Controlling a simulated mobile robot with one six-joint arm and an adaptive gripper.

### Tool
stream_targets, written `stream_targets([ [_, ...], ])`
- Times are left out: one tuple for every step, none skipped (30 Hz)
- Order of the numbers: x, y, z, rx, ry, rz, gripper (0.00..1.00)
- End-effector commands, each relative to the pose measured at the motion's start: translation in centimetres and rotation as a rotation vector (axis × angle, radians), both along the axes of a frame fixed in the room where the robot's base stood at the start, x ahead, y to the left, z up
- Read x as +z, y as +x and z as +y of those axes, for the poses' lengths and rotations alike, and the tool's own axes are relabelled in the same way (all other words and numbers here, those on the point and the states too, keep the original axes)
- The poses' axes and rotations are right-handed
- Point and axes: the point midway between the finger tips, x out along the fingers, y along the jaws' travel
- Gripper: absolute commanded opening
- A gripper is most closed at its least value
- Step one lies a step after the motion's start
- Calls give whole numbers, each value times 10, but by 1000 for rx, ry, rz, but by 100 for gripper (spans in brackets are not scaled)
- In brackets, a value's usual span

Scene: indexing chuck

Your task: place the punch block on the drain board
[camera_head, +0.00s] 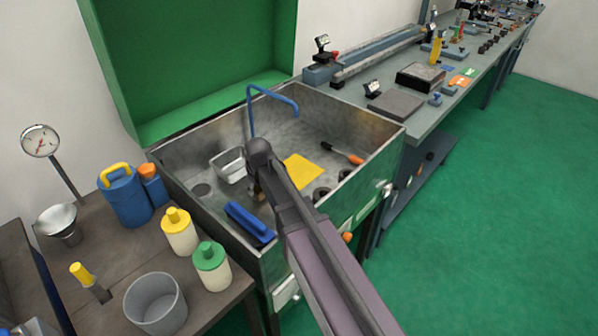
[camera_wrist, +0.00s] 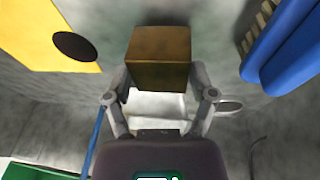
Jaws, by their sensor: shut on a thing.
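The punch block appears as a brown, box-shaped block (camera_wrist: 158,60) in the wrist view. My gripper (camera_wrist: 160,80) is shut on it, one finger on each side. In the head view my gripper is over the metal sink and mostly hidden behind my own arm. A flat yellow piece (camera_head: 303,171) lies on the sink floor to the right of my gripper; it may be the drain board, but I cannot tell for sure. It also shows at upper left in the wrist view (camera_wrist: 30,35), with a dark round spot. Clearance below the block is unclear.
A blue brush (camera_head: 248,222) lies near the sink's front wall, left of my arm. A small metal tray (camera_head: 229,164), a blue tap (camera_head: 251,110), an orange-handled tool (camera_head: 345,152) and dark round pieces (camera_head: 321,193) are also inside. The sink walls (camera_head: 210,215) surround my gripper.

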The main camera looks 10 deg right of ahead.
Motion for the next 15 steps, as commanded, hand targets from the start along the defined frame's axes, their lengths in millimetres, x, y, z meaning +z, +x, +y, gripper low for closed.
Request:
stream_targets([
  [0,-1,0,0,1,-1,11],
  [0,-1,0,-1,0,0,11],
  [0,-1,0,-2,0,0,11],
  [0,-1,-1,-3,0,0,11],
  [0,0,-2,-4,0,0,11],
  [0,0,-3,-5,1,0,11],
  [0,0,-4,-6,0,-1,11],
  [0,0,-4,-7,0,-1,11],
  [0,1,-5,-8,1,-1,11],
  [0,1,-6,-9,0,0,11],
  [0,1,-7,-10,-1,-1,11],
  [0,2,-8,-10,0,0,11],
  [0,2,-9,-11,0,0,11],
  [0,3,-10,-12,0,0,11],
  [0,5,-12,-12,0,0,11],
])
